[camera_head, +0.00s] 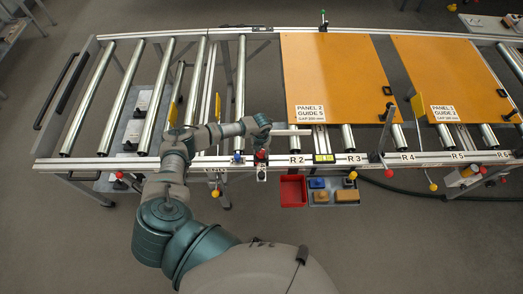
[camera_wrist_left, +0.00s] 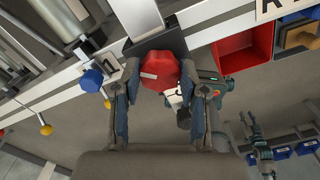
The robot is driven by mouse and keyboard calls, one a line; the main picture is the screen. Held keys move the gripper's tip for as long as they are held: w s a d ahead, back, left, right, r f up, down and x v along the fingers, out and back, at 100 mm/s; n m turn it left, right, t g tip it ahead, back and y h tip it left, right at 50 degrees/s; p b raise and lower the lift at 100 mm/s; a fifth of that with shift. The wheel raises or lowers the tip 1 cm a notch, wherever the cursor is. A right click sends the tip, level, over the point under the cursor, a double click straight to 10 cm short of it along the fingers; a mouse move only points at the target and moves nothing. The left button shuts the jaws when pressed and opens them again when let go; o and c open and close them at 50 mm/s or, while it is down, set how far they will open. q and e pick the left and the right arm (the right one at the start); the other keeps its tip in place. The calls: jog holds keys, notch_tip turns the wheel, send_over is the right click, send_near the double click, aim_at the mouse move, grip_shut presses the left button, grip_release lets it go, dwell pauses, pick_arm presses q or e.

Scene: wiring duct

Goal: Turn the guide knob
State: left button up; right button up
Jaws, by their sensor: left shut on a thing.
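The red guide knob (camera_wrist_left: 160,70) is on the front rail, below a dark bracket with a metal bar rising from it. A white mark shows on the knob's face. My left gripper (camera_wrist_left: 160,88) is shut on it, with one finger on each side. In the head view the left gripper (camera_head: 258,128) reaches over the rail from the left, and the red knob (camera_head: 261,155) shows small and partly hidden beneath it.
A blue knob (camera_wrist_left: 91,80) stands left of the red one. A red bin (camera_head: 292,191) and a tray with small blocks (camera_head: 334,196) hang right of it. Orange panels (camera_head: 337,75) (camera_head: 450,75) lie on the rollers. Bare rollers (camera_head: 125,105) fill the left.

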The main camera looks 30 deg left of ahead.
aim_at(261, 152)
pick_arm(q)
jog(key=shift+a+n, duration=0.1)
jog(key=shift+n, duration=0.3)
jog(key=o, duration=1.1)
jog(key=shift+o, duration=0.2)
notch_tip(261, 152, up, 12)
jog(key=shift+f, duration=0.1)
